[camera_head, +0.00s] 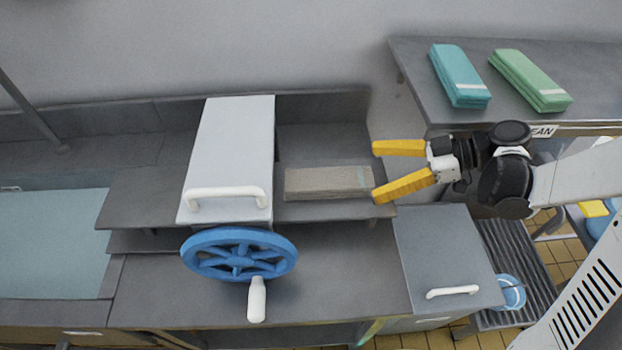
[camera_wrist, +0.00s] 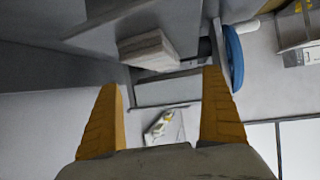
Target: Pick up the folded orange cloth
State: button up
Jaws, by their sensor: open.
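I see no orange cloth in either view. A folded grey-brown cloth (camera_head: 318,184) with a pale stripe near its right end lies on the grey metal shelf, just right of the white box. It also shows in the wrist view, ahead of the fingers as a layered stack (camera_wrist: 148,50). My gripper (camera_head: 378,172) has two yellow fingers, spread apart and empty. It points left, its tips by the right end of the grey-brown cloth. I cannot tell its height above it. A folded teal cloth (camera_head: 459,76) and a folded green cloth (camera_head: 531,80) lie on the back-right table.
The white box (camera_head: 232,150) with a handle stands left of the grey-brown cloth. A blue handwheel (camera_head: 238,254) is in front of the box. A water basin (camera_head: 50,240) is at far left. A lower grey cabinet (camera_head: 447,260) stands front right.

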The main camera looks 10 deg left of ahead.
aim_at(332, 179)
jog(key=b+x, duration=0.1)
jog(key=x, duration=0.3)
jog(key=shift+a+f, duration=0.25)
jog(key=shift+a, duration=0.1)
jog(key=b+x, duration=0.3)
jog(key=x, duration=0.3)
jog(key=shift+s+a+r, duration=0.1)
jog(key=c, duration=1.6)
